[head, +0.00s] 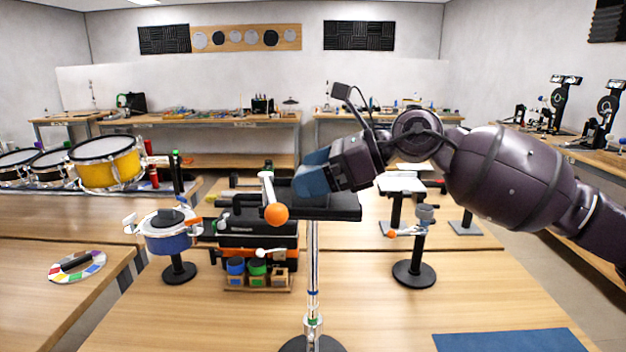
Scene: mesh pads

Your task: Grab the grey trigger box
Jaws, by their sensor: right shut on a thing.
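A dark grey, flat box (338,212), which looks like the trigger box, sits on top of a chrome pole stand in the middle of the head view. My right gripper (313,177) reaches in from the right, with its blue fingers down at the top of this box. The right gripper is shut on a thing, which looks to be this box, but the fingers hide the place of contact. An orange ball (276,214) on a pale stick is in front of the box's left end. My left gripper is not in view.
A blue drum pad (168,238) on a stand is left, beside a black and orange case (258,240) and small colored pots (258,267). A grey cup (425,213) on a stand is right. A blue mat (508,341) lies front right; wood around it is bare.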

